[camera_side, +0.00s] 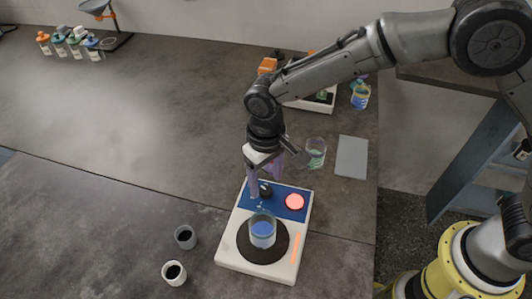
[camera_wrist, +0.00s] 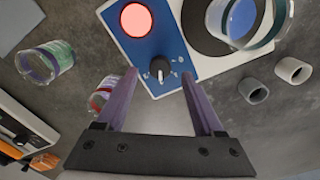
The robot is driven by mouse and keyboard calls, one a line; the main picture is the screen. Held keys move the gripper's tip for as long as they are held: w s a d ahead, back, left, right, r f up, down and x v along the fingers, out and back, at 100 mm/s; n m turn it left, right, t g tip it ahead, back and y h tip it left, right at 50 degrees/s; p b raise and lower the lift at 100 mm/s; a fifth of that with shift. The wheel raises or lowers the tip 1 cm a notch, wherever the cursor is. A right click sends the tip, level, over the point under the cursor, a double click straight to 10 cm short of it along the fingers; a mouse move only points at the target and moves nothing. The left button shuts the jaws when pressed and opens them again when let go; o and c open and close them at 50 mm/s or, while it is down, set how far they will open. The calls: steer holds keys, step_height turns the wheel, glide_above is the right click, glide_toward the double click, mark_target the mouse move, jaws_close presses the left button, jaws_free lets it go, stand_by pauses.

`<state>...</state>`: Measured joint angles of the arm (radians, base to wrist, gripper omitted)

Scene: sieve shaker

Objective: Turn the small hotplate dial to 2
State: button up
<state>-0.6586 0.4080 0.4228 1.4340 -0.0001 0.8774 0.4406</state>
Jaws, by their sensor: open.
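The hotplate (camera_side: 228,250) is a white box with a blue panel (camera_side: 247,203) and a round black top plate (camera_side: 243,247). The small black dial (camera_side: 265,191) sits on the blue panel beside a round red disc (camera_side: 294,202). In the wrist view, the dial (camera_wrist: 160,68) shows a white pointer mark aimed toward the bottom of the picture. My gripper (camera_side: 266,182) is over the panel, pointing down, with purple fingers apart. In the wrist view, my gripper (camera_wrist: 159,75) has the dial between its fingertips in the picture; whether they touch it cannot be told.
A beaker of blue liquid (camera_side: 262,232) stands on the top plate, close to the dial. A grey cup (camera_side: 186,237) and a white cup (camera_side: 174,273) stand left of the hotplate. A beaker of greenish liquid (camera_side: 316,153) and a grey pad (camera_side: 352,157) are behind it.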

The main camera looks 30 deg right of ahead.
mark_target(266, 189)
step_height(266, 189, up, 11)
stand_by(0.3)
steer(key=shift+r, duration=0.1)
steer(key=s+d+r+m+t+y, duration=0.1)
steer(key=s+d+r+m+t, duration=0.2)
steer(key=d+r, duration=1.3)
steer(key=s+d+f+m+t, duration=0.1)
steer(key=s+d+t, duration=0.1)
steer(key=s+d, duration=0.7)
steer(key=s+d+f+n+h, duration=0.1)
steer(key=s+d+f, duration=0.2)
steer(key=s+f, duration=0.5)
steer(key=shift+s+d+t, duration=0.3)
steer(key=shift+s+d, duration=0.1)
